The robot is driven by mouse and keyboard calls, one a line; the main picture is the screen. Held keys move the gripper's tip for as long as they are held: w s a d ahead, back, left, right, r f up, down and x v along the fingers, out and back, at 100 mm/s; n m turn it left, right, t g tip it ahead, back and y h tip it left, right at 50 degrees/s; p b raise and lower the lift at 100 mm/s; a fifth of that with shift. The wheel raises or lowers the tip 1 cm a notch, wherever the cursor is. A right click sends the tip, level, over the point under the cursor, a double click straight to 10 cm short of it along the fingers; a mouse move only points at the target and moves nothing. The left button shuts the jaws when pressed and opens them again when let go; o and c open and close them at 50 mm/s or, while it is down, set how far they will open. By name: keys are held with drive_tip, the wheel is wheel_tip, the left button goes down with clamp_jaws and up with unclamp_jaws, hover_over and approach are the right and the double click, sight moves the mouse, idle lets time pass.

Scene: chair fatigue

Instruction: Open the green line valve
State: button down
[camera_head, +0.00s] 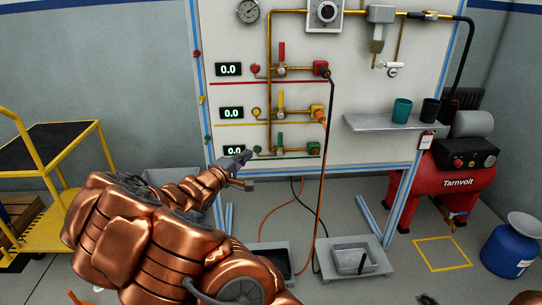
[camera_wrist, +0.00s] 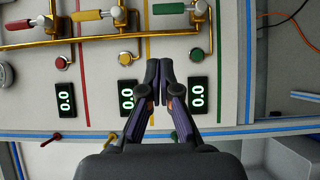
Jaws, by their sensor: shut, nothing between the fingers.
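The green line valve has a green handle (camera_head: 280,139) that stands upright, across its short horizontal brass pipe, at the bottom of the panel's valve column. In the wrist view the green handle (camera_wrist: 170,8) is at the top edge, beside its silver body. My gripper (camera_head: 247,156) is in front of the panel's lower left, left of the green valve and apart from its handle. In the wrist view the fingertips (camera_wrist: 159,64) are together and empty, between the yellow line and the green line's display (camera_wrist: 198,97). The head view shows this display reading 0.0, partly hidden by my gripper.
A green knob (camera_wrist: 196,54) sits between its display and the valve. The yellow handle (camera_head: 280,99) and red handle (camera_head: 281,52) stand above. An orange cable (camera_head: 324,160) hangs right of the valves. A shelf with cups (camera_head: 395,122) juts out at right.

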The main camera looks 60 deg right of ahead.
drive_tip(key=shift+w+d+f+n+t, duration=0.15)
drive_tip(key=shift+w+f, duration=0.15)
drive_tip(key=shift+f, duration=0.15)
drive_tip(key=shift+w+f+n+t, duration=0.15)
drive_tip(key=shift+w+f, duration=0.1)
drive_tip(key=shift+f, duration=0.15)
drive_tip(key=shift+d, duration=0.15)
approach(280, 143)
drive_tip(key=w+d, duration=0.4)
drive_tip(key=w, duration=0.1)
drive_tip(key=shift+s+d+r+b, duration=0.15)
drive_tip(key=shift+s+d+b, duration=0.2)
drive_tip(key=shift+s+d, duration=0.35)
drive_tip(key=shift+s+d+r+b, duration=0.2)
drive_tip(key=shift+s+d+b, duration=0.2)
drive_tip(key=shift+d, duration=0.4)
